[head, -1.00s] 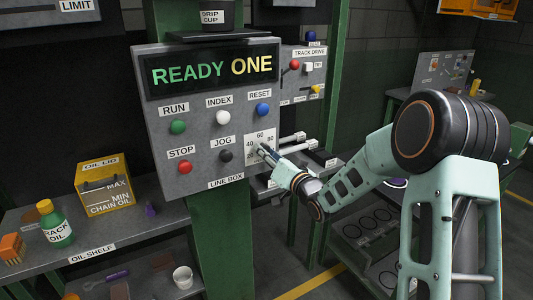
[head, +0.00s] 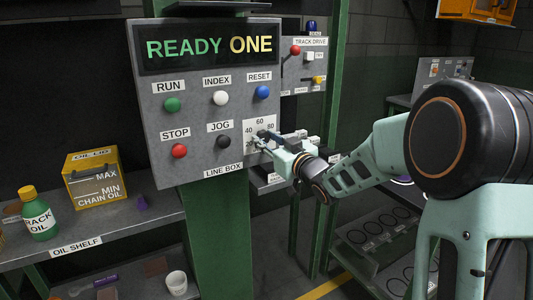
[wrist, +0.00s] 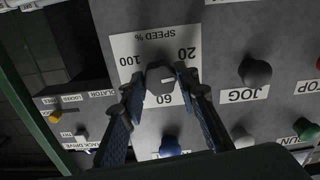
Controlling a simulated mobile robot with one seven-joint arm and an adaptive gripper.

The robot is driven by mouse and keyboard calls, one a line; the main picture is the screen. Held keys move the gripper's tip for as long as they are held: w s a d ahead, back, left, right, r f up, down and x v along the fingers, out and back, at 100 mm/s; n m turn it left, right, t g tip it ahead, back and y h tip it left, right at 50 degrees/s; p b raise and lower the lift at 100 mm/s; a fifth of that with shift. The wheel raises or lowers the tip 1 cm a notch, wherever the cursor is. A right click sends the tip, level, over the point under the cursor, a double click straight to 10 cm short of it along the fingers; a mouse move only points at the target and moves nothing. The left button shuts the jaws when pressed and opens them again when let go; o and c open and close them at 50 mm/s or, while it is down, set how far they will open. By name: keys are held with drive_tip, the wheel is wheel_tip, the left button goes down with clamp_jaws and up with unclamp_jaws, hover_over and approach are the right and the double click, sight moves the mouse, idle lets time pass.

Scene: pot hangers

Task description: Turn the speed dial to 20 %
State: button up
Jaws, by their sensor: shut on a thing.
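The speed dial (wrist: 160,79) is a dark round knob on a white scale plate (wrist: 130,45) marked SPEED %, seen upside down in the wrist view. The numbers 20, 60 and 100 show around it. A small light mark shows on the knob, but I cannot tell exactly which number it points to. My gripper (wrist: 159,82) is shut on the dial, one finger on each side. In the head view my gripper (head: 262,138) is at the scale plate (head: 250,124) on the lower right of the grey line box (head: 207,170), and its fingers hide part of the dial.
The black JOG knob (head: 223,141) is just left of the dial. The blue RESET button (head: 262,92) is above it, and the red STOP button (head: 179,151) is farther left. A small track drive panel (head: 304,75) stands behind to the right. The oil shelf (head: 120,230) is at lower left.

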drive_tip(key=shift+f+n+b, duration=0.1)
drive_tip(key=shift+n+b, duration=2.1)
drive_tip(key=o, duration=1.1)
drive_tip(key=shift+o, duration=0.2)
drive_tip(key=v, duration=1.2)
drive_tip(key=shift+r, duration=0.2)
